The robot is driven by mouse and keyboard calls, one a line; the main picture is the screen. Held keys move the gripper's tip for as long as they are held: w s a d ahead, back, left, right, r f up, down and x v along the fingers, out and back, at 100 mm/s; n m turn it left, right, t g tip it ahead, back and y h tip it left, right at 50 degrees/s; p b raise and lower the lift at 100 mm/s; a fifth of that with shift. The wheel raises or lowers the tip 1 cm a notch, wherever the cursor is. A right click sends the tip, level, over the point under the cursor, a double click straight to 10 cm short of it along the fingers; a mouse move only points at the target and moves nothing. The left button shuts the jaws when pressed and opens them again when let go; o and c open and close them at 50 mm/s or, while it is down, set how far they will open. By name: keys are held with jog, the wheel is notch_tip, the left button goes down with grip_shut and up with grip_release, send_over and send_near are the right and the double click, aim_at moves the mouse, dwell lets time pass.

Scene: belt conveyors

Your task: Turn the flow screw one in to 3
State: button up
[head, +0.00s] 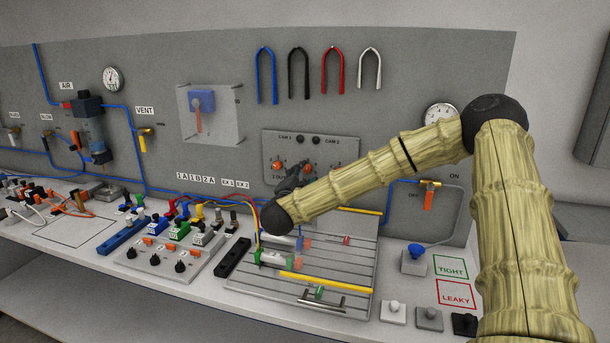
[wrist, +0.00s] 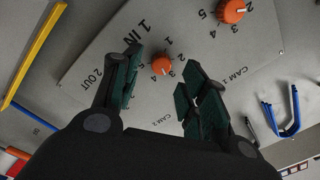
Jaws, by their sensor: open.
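The orange flow screw (wrist: 161,65) nearest the "1 IN" label shows in the wrist view, with a small number scale around it. My gripper (wrist: 160,85) is open, its dark green fingers on either side of this screw in the picture. I cannot tell whether they touch it or how far off they are. Its pointer setting is too small to read. In the head view my gripper (head: 290,182) is in front of the grey control panel (head: 347,149) and hides its middle part.
A blue hook (wrist: 290,118) shows in the wrist view. Below the panel, a slotted plate (head: 345,255) carries cylinders and yellow bars. Tubes (head: 257,208) run just left of my arm.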

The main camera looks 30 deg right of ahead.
aim_at(307, 169)
jog(key=v, duration=0.9)
jog(key=shift+s+a, duration=0.15)
jog(key=shift+a, duration=0.1)
jog(key=w+d+n+p, duration=0.2)
jog(key=n+p, duration=0.1)
jog(key=p, duration=0.2)
jog(key=w+d+n+g+p, duration=0.1)
jog(key=w+d+n+p, duration=0.2)
jog(key=p, duration=0.3)
jog(key=w+d+n+p, duration=0.2)
jog(key=d+n+p, duration=0.1)
jog(key=p, duration=0.2)
jog(key=shift+w+r+n+h+p, duration=0.3)
jog(key=shift+w+r+n+p, duration=0.05)
jog(key=shift+r+n+p, duration=0.05)
jog(key=shift+w+d+f, duration=0.1)
jog(key=shift+w+d, duration=0.3)
jog(key=shift+d, duration=0.15)
grip_shut()
